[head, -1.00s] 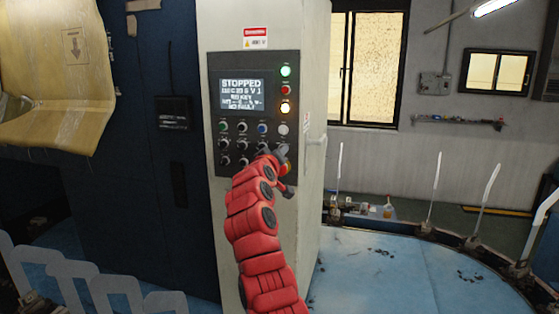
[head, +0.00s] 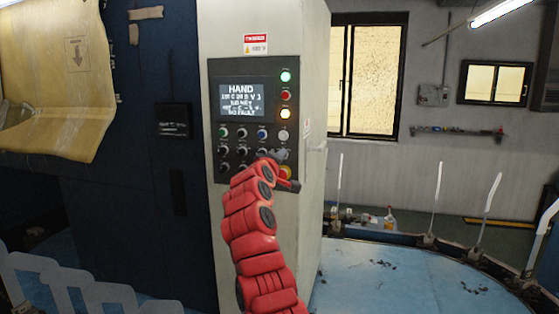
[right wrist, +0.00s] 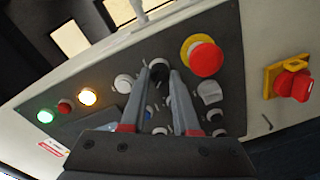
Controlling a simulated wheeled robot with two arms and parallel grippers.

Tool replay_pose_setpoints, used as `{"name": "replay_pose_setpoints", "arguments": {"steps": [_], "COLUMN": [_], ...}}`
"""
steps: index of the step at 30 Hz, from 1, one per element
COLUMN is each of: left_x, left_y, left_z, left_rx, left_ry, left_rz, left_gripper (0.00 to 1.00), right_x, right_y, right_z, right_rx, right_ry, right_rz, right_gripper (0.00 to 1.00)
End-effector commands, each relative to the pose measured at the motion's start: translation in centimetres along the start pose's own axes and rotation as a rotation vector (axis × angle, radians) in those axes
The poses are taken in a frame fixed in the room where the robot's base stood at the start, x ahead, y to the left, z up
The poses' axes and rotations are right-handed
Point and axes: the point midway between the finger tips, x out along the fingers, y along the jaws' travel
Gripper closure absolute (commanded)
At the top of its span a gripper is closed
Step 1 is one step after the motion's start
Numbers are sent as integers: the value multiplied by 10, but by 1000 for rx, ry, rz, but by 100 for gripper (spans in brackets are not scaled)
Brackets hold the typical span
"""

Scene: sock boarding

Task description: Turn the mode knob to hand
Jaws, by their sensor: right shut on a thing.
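The control panel (head: 214,150) is on the front of a pale cabinet. Its display (head: 247,99) reads HAND at the top, with "NO FAULT" at the bottom. My right gripper (head: 277,155) is at the right end of the panel's middle rows of controls. In the right wrist view my right gripper (right wrist: 167,72) has its two fingers close together against the panel, shut on the mode knob. The fingers mostly hide that knob, so its pointer cannot be read. My left gripper is not in view.
A red emergency stop (right wrist: 206,59) with a yellow ring and a grey knob (right wrist: 209,93) sit close to the fingers. A red and yellow switch (right wrist: 293,84) is farther out. Green (head: 286,76), red (head: 286,96) and amber (head: 285,113) buttons line the display's right side.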

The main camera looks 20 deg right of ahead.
Motion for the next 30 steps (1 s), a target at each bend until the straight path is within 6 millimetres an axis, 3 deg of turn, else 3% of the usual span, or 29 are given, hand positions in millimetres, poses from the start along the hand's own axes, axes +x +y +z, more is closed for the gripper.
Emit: {"name": "replay_pose_setpoints", "arguments": {"steps": [5, 6, 10, 22, 30], "left_x": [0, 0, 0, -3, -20], "left_y": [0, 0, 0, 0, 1], "left_z": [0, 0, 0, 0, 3], "left_rx": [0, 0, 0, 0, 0], "left_ry": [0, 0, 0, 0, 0], "left_rz": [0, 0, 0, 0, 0], "left_gripper": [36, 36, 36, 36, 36], "right_x": [0, 0, 0, -4, -40], "right_y": [-1, -1, 0, -1, -4], "right_z": [0, 0, 0, 0, 1], "right_rx": [-1, -1, 0, 0, 3], "right_ry": [0, 0, 0, 2, 3], "right_rz": [-1, -1, 0, 2, 2], "right_gripper": [100, 64, 41, 41, 41]}}
